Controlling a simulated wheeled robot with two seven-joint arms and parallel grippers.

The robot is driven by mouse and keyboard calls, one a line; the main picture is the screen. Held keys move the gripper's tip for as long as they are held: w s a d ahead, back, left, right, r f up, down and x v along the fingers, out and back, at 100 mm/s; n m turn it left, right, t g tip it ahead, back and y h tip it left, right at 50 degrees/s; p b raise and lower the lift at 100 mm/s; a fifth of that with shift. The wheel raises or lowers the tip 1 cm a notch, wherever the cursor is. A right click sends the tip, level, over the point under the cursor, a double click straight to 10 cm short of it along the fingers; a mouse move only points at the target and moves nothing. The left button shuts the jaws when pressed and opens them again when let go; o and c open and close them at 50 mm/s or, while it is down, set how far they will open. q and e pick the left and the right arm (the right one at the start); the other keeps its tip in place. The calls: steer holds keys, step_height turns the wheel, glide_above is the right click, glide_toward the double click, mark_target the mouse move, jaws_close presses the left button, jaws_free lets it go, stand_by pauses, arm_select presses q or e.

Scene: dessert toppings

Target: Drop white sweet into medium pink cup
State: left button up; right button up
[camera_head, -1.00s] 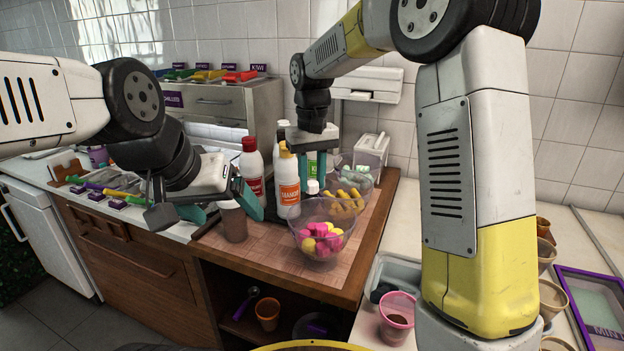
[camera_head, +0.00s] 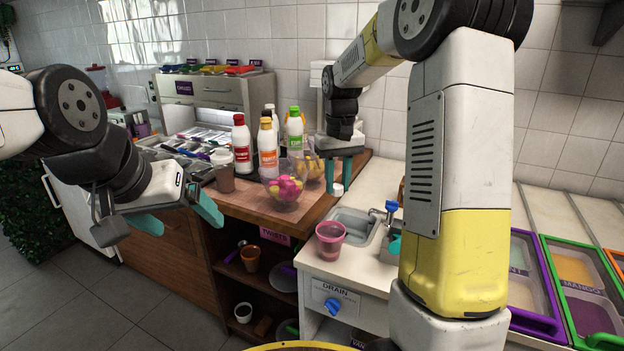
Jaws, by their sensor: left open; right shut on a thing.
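The pink cup (camera_head: 330,238) stands upright on the white counter beside the sink. It is the only pink cup I can make out. My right gripper (camera_head: 338,184) points down, shut on a small white sweet (camera_head: 337,189) that shows between its teal fingertips. In the picture it is above the cup and a little to its right, clearly apart from it. My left gripper (camera_head: 177,215) is open and empty in front of the wooden counter, far left of the cup.
A clear bowl (camera_head: 285,187) of pink and yellow sweets and several sauce bottles (camera_head: 268,147) stand on the wooden counter. A sink (camera_head: 352,222) with a tap (camera_head: 388,212) lies behind the cup. Purple-framed and green-framed bins (camera_head: 572,280) are at the right.

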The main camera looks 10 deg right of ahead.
mark_target(339, 196)
steer(key=shift+s+d+f, duration=0.1)
steer(key=shift+s+d, duration=0.05)
steer(key=shift+s, duration=0.2)
steer(key=shift+s+f, duration=0.1)
steer(key=shift+f, duration=2.85)
steer(key=o, duration=1)
steer(key=shift+o, duration=0.2)
steer(key=shift+r, duration=0.1)
step_height(339, 196, up, 7)
steer(key=shift+r, duration=0.3)
